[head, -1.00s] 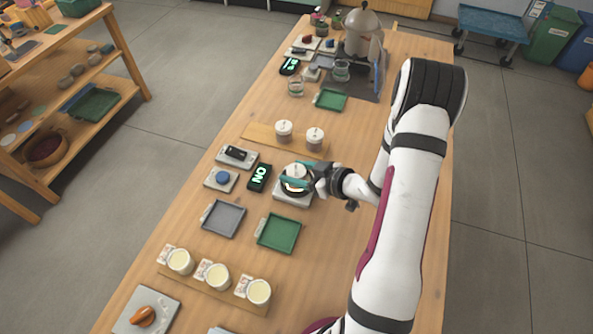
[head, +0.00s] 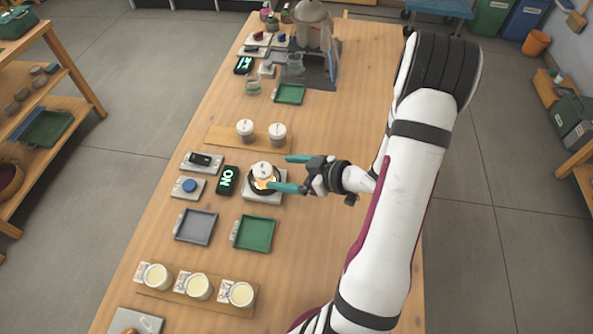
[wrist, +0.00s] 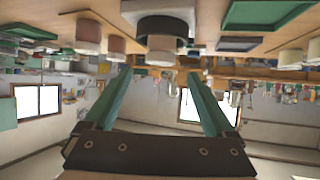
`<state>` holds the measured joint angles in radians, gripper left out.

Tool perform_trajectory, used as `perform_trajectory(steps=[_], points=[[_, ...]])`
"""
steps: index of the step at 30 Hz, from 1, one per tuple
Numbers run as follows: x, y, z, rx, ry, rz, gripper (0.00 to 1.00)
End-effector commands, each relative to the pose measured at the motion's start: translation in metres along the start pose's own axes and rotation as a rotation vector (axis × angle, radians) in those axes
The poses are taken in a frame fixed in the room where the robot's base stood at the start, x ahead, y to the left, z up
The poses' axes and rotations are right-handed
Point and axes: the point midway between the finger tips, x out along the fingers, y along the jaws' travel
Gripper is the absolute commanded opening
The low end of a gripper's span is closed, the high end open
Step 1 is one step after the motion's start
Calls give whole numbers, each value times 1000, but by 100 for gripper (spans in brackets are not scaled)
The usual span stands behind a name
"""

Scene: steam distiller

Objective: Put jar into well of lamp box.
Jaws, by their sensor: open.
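The jar (head: 263,170), with a white lid, stands upright in the dark round well (head: 276,184) of the white lamp box (head: 264,199). An orange glow shows at the jar's lower part. My gripper (head: 293,174) is open and empty, just right of the jar, with its two teal fingers apart. In the wrist view the fingers (wrist: 159,76) frame an empty gap. The jar (wrist: 162,46) and the dark well (wrist: 162,26) show upside down beyond the fingertips. How deep the jar sits is partly hidden by the well's rim.
Two similar jars (head: 277,132) stand on a wooden board behind the lamp box. A lit display (head: 227,180) is left of it. A green tray (head: 255,233) and a grey tray (head: 195,227) lie in front. Several cream jars (head: 198,286) stand nearer. The table right of my gripper is clear.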

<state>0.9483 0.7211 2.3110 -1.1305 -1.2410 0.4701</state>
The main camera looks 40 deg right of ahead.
Motion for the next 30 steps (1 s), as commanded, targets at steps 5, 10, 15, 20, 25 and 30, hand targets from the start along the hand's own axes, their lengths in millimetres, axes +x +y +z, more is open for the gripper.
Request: perform_trajectory(steps=[5, 10, 15, 20, 25, 30], points=[[-35, 1, 0, 0, 1, 3, 89], [-40, 20, -6, -11, -104, 99, 89], [-64, 58, -47, 92, -456, 537, 89], [-114, -41, -65, 479, -694, 698, 89], [-146, -193, -63, 828, -907, 486, 89], [-162, -250, -66, 933, -1002, 356, 89]])
